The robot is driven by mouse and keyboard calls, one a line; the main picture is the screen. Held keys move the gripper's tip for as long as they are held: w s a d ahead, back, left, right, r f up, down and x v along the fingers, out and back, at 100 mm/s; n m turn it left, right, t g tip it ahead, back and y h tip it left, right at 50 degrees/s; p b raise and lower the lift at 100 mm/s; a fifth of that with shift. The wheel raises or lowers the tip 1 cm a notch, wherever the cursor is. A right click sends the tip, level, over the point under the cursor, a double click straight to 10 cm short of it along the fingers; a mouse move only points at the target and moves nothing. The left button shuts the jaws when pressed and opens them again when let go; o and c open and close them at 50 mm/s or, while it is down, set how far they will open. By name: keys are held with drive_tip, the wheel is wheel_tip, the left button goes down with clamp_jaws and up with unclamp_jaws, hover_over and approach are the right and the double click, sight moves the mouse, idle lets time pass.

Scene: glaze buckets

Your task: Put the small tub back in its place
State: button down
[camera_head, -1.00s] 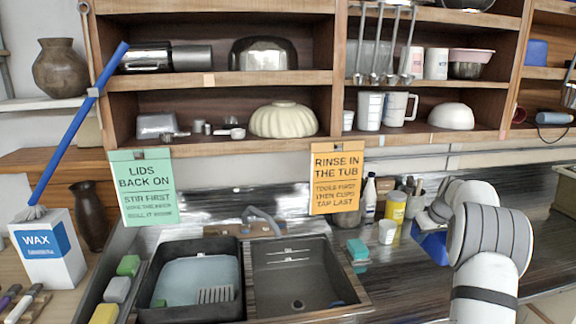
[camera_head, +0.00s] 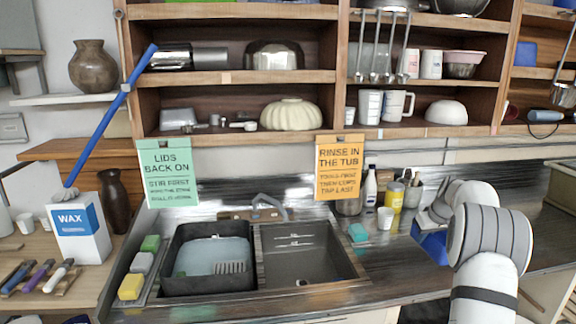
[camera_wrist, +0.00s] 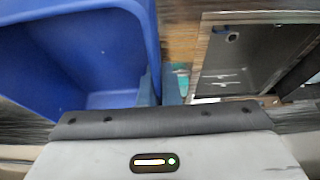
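The small blue tub (camera_head: 431,246) is beside my arm at the right of the sink, at counter level in the head view. Its blue wall (camera_wrist: 100,45) fills the left of the wrist view, open side toward the camera. My gripper (camera_wrist: 159,88) has its two fingers close together at the tub's right wall and is shut on it. In the head view my gripper (camera_head: 437,214) is above the tub, partly hidden by my arm. Whether the tub touches the counter cannot be told.
A white cup (camera_head: 385,218), yellow can (camera_head: 395,196) and teal sponge (camera_head: 358,232) stand near the tub. Another blue container (camera_head: 528,53) is on the upper right shelf.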

drive_tip(key=s+a+f+m, duration=0.1)
drive_tip(key=s+a+f, duration=0.65)
drive_tip(key=a, duration=0.25)
drive_tip(key=s+a+f+m, duration=0.1)
drive_tip(key=s+a+f, duration=0.6)
drive_tip(key=s+a, duration=0.3)
wheel_tip(320, 180, down, 10)
drive_tip(key=w+b, duration=0.1)
drive_tip(key=b, duration=0.9)
drive_tip(key=shift+w+a+h, duration=0.15)
drive_tip(key=shift+a+h, duration=0.25)
drive_tip(key=shift+a, duration=0.05)
drive_tip(key=shift+d, duration=0.1)
